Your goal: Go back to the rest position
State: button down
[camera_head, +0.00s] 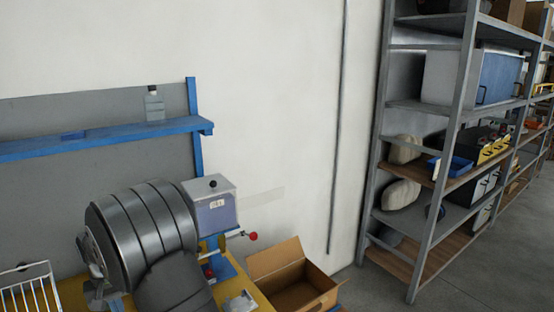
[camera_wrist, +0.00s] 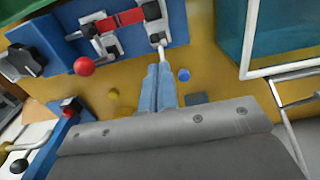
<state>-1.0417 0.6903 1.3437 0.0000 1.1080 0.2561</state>
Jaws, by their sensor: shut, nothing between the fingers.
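My gripper (camera_wrist: 160,68) shows in the wrist view, its two blue-grey fingers together, with nothing between them. It points over the yellow bench top (camera_wrist: 222,70). Ahead of it is a blue fixture (camera_wrist: 185,22) with metal clamps and a red strip (camera_wrist: 118,20) across it. A pale rod below the right clamp is close to the fingertips in the picture; I cannot tell whether they touch. In the head view my arm hides the gripper and much of the bench.
A red ball lever (camera_wrist: 84,66) stands left of the fingers. A blue-grey box (camera_head: 211,206) with a black knob, a wire rack (camera_head: 32,290) and an open cardboard box (camera_head: 324,283) surround the arm. A blue wall shelf (camera_head: 110,135) and tall grey shelving (camera_head: 440,178) stand behind.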

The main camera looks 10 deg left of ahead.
jog(key=shift+w+a+f, duration=0.55)
jog(key=shift+w+f, duration=0.05)
jog(key=shift+f, duration=0.05)
jog(key=s+d, duration=0.4)
jog(key=shift+s+d+r, duration=0.25)
jog(key=shift+s+r, duration=0.05)
jog(key=shift+r, duration=0.15)
jog(key=c, duration=2)
grip_release()
jog(key=o, duration=1.8)
jog(key=w+d+r, duration=0.1)
jog(key=w+r, duration=0.1)
jog(key=r, duration=0.2)
jog(key=w+d+r, duration=0.2)
jog(key=w+r, duration=0.1)
jog(key=r, duration=0.2)
jog(key=w+d+r, duration=0.2)
jog(key=w+r, duration=0.1)
jog(key=r, duration=0.1)
jog(key=shift+d+r, duration=0.15)
jog(key=shift+d, duration=0.05)
jog(key=shift+o, duration=1)
jog(key=shift+d+r, duration=0.1)
jog(key=shift+d, duration=0.15)
jog(key=f, duration=0.9)
jog(key=shift+a+f, duration=0.2)
jog(key=shift+f, duration=0.05)
